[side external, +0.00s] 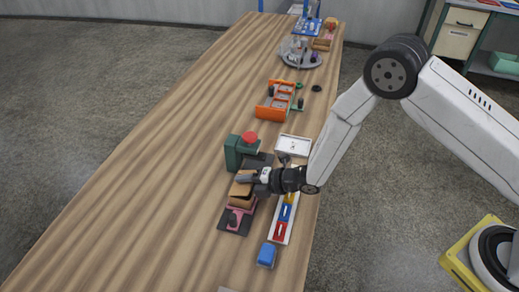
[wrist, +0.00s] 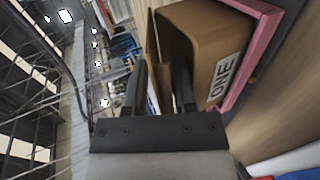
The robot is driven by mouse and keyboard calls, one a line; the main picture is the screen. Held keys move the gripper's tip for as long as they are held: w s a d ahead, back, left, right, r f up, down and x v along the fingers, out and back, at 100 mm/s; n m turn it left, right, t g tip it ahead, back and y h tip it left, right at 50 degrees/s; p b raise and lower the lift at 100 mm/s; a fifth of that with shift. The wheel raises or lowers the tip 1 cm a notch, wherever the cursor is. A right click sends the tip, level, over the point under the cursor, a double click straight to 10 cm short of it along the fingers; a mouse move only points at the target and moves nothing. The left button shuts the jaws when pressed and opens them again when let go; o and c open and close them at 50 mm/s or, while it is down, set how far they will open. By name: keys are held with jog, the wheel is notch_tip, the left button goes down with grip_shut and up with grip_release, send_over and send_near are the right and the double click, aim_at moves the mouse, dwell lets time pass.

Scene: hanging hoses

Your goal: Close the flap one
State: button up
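A brown cardboard box (wrist: 215,50) with a white label reading "ONE" fills the upper right of the wrist view. Its flap (wrist: 151,60) stands open, its thin edge pointing up between my fingers. My gripper (wrist: 159,75) has its two black fingers apart, one on each side of the flap, with a gap visible. The right finger overlaps the box's dark opening; I cannot tell whether it touches. In the side view the box (side external: 240,198) sits on a pink and dark base, and my gripper (side external: 250,180) is right at its top, partly hiding it.
A green block with a red button (side external: 240,148) stands just behind the box. A tray of coloured pieces (side external: 284,218) and a blue block (side external: 267,255) lie to the right. An orange rack (side external: 275,101) is farther back. The table's left side (side external: 150,170) is clear.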

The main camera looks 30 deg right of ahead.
jog(key=shift+w+a+r+g+h, duration=0.2)
jog(key=shift+r+g+h, duration=0.15)
jog(key=shift+g+h, duration=0.45)
jog(key=shift+w+a+r+g+h, duration=0.1)
jog(key=shift+a+r+g+h, duration=0.2)
jog(key=shift+g+h, duration=0.45)
jog(key=shift+d+r, duration=0.2)
jog(key=s+d+r+m+h, duration=0.4)
jog(key=d+r+m, duration=0.5)
jog(key=d+m, duration=0.3)
jog(key=s+d+r+m+g+h, duration=0.1)
jog(key=s+d+r+m+g, duration=0.3)
jog(key=s+d+m, duration=0.5)
jog(key=shift+s+d+r+m+h, duration=0.4)
jog(key=shift+d+m, duration=0.5)
jog(key=shift+m, duration=3)
